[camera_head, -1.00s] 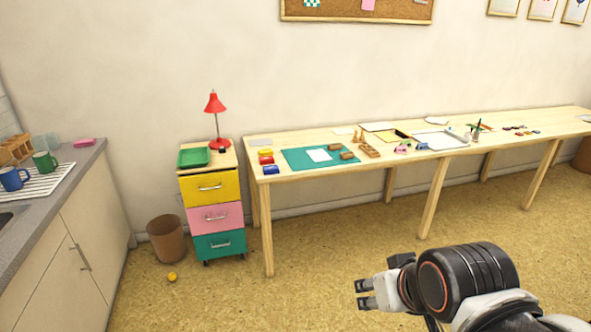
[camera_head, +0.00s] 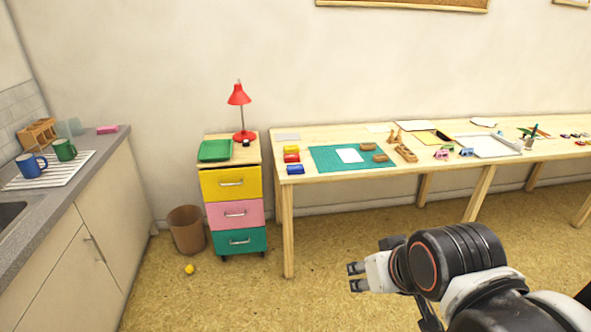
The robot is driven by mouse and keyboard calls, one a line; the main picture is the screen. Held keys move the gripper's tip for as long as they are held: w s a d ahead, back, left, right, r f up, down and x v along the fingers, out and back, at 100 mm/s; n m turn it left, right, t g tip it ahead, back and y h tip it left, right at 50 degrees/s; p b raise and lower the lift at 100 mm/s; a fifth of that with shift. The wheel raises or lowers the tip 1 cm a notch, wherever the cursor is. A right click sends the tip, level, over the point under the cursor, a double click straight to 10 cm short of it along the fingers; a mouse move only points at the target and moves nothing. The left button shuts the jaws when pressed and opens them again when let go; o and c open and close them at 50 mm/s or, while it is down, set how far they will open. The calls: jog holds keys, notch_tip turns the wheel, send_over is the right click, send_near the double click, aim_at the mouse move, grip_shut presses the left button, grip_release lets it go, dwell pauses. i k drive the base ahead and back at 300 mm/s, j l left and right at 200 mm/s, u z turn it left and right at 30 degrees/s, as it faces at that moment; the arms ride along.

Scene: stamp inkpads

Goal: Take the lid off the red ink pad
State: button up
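The red ink pad (camera_head: 291,158) is a small red box near the left end of the long wooden table (camera_head: 300,179). It sits between a yellow pad (camera_head: 291,149) behind it and a blue pad (camera_head: 295,170) in front. At this distance I cannot make out its lid edge. My gripper (camera_head: 354,277) is at the lower right, over the floor in front of the table and well apart from the pads. Its two fingers point left with a gap between them, and it is empty.
A teal mat (camera_head: 325,160) with white paper lies right of the pads. A drawer cabinet (camera_head: 229,183) with a red lamp (camera_head: 239,96) and green tray (camera_head: 214,149) stands left of the table. A brown bin (camera_head: 187,230) and a yellow ball (camera_head: 189,269) are on the floor. The floor before the table is clear.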

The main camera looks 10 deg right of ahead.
aim_at(294, 156)
jog(key=i+l, duration=2.15)
jog(key=i, duration=0.1)
